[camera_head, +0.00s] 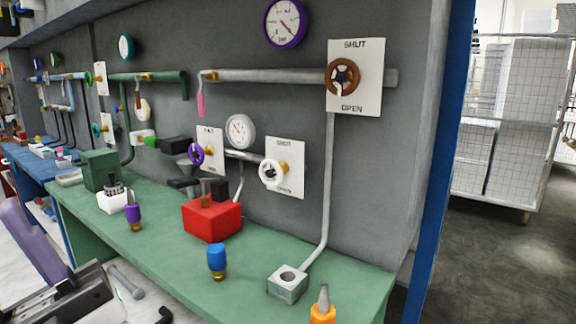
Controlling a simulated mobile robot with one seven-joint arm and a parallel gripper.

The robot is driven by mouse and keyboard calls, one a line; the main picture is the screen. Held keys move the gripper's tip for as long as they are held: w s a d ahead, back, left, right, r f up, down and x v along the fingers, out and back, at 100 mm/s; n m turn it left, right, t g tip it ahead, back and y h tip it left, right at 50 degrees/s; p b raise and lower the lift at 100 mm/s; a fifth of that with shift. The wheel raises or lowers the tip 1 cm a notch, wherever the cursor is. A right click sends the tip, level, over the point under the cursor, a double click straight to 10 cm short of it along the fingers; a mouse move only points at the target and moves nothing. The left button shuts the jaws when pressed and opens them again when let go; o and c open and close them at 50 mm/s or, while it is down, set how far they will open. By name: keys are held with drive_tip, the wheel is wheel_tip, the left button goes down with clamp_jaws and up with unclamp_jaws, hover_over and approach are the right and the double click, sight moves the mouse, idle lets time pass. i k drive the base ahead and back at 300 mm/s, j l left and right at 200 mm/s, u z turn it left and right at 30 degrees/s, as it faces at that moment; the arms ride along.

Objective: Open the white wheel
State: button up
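The white wheel (271,172) is a small round handwheel with dark gaps between its spokes. It sits on a brass stem in front of a white plate (292,178) on the grey wall. The plate reads SHUT at the top and OPEN at the bottom. A paler spot shows on the wheel's left part; I cannot tell the wheel's setting from it.
A brown wheel (343,77) is above right, a purple wheel (196,154) is left. A white gauge (240,131) hangs between. Below, the green bench (163,248) holds a red block (212,219), a blue-topped bottle (217,261) and a grey socket block (288,283). A pipe runs down right.

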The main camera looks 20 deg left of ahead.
sight(271, 173)
drive_tip(key=i+l, duration=0.1)
drive_tip(key=l, duration=0.4)
drive_tip(key=l+u, duration=0.1)
drive_tip(key=l, duration=0.4)
drive_tip(key=i+l, duration=0.2)
drive_tip(key=i, duration=0.35)
